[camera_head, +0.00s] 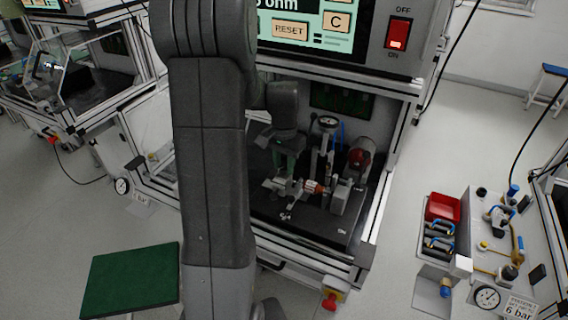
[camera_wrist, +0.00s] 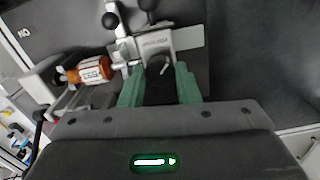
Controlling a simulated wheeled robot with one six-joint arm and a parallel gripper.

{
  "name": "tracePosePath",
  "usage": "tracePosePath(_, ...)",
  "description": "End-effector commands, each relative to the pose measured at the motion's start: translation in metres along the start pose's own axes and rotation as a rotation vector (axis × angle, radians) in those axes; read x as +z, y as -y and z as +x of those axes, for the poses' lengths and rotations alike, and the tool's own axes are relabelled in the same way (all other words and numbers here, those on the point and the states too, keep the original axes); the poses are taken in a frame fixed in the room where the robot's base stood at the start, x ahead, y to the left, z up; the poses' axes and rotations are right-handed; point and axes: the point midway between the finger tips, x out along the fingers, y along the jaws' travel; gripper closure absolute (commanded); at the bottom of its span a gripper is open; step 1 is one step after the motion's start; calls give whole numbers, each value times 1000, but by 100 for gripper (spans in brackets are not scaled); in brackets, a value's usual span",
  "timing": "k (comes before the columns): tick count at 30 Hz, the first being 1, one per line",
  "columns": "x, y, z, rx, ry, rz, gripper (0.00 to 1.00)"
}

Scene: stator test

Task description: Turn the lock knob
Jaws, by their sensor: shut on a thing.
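The lock knob (camera_wrist: 158,88) is black with a short white pointer line, and in the wrist view the line tilts to the upper right. My gripper (camera_wrist: 158,72) has its green fingers on either side of the knob, shut on it. The knob sits by a silver metal fixture (camera_wrist: 187,38). In the head view my gripper (camera_head: 287,160) is low inside the test bench, and the knob cannot be made out there. A stator with copper-orange windings and a white label (camera_wrist: 92,71) lies to the left of the knob in the wrist view; it also shows in the head view (camera_head: 313,187).
Black-tipped levers (camera_wrist: 110,19) stand close beyond the fingers. A panel with a red switch (camera_head: 398,34) hangs above. The dark bench plate (camera_wrist: 245,60) is clear at right.

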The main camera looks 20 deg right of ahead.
Motion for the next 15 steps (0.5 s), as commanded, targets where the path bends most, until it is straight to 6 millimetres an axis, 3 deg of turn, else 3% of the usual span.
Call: tracePosePath(15,-1,0,-2,-2,-5,34,93)
